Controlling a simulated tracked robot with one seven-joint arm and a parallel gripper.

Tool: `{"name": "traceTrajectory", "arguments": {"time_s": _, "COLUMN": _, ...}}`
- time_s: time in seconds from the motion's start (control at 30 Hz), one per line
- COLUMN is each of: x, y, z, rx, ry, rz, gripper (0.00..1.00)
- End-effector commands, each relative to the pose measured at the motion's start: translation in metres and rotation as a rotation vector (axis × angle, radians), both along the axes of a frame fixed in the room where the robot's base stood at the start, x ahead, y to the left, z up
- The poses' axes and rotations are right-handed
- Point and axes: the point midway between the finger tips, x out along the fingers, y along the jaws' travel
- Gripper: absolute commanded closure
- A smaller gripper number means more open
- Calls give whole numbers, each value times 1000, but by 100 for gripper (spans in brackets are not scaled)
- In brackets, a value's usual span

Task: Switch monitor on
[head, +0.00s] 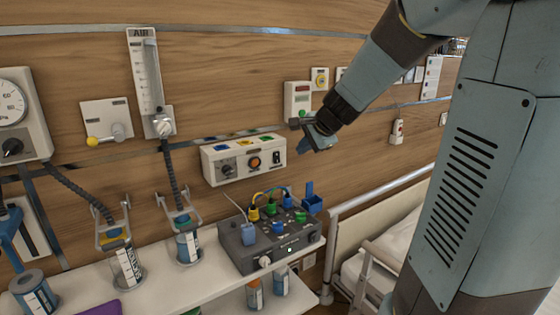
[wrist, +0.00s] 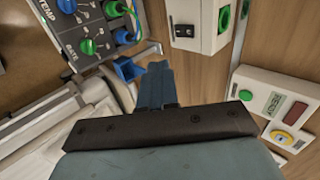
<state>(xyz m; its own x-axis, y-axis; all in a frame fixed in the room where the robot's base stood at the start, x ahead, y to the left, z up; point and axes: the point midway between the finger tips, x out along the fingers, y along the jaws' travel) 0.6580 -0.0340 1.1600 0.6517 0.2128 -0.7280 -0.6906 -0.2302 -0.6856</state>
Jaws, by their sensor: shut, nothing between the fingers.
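My gripper (head: 316,143) is shut and empty, in the air in front of the wood wall, to the right of the white wall box. Its blue fingers lie together in the wrist view (wrist: 155,84). The dark module (head: 270,238) on the shelf has coloured plugs and a small lit green spot on its front. The white wall box (head: 216,168) carries a black knob, an orange-red button and a black-and-white switch. A small wall unit (head: 298,97) has a red display and a green button; in the wrist view its panel (wrist: 262,82) reads READY. I cannot tell which unit is the monitor.
A blue holder (head: 312,203) stands at the module's right end. The bed rail (head: 385,191) is at right below my arm. Jars (head: 125,268) and hoses stand on the white shelf (head: 200,285) at left. A flowmeter (head: 146,75) hangs on the wall.

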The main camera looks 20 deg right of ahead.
Motion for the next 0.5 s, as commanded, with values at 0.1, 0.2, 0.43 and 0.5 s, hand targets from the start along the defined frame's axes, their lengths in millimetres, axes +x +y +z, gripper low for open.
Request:
{"name": "traceTrajectory", "arguments": {"time_s": 0.1, "x": 2, "y": -1, "z": 0, "rx": 7, "ry": -1, "rz": -10, "gripper": 100}}
{"name": "traceTrajectory", "arguments": {"time_s": 0.2, "x": 2, "y": -1, "z": 0, "rx": 6, "ry": 0, "rz": -9, "gripper": 100}}
{"name": "traceTrajectory", "arguments": {"time_s": 0.43, "x": 3, "y": 0, "z": -2, "rx": 4, "ry": 0, "rz": -7, "gripper": 100}}
{"name": "traceTrajectory", "arguments": {"time_s": 0.5, "x": 6, "y": 0, "z": -6, "rx": 5, "ry": 1, "rz": -7, "gripper": 100}}
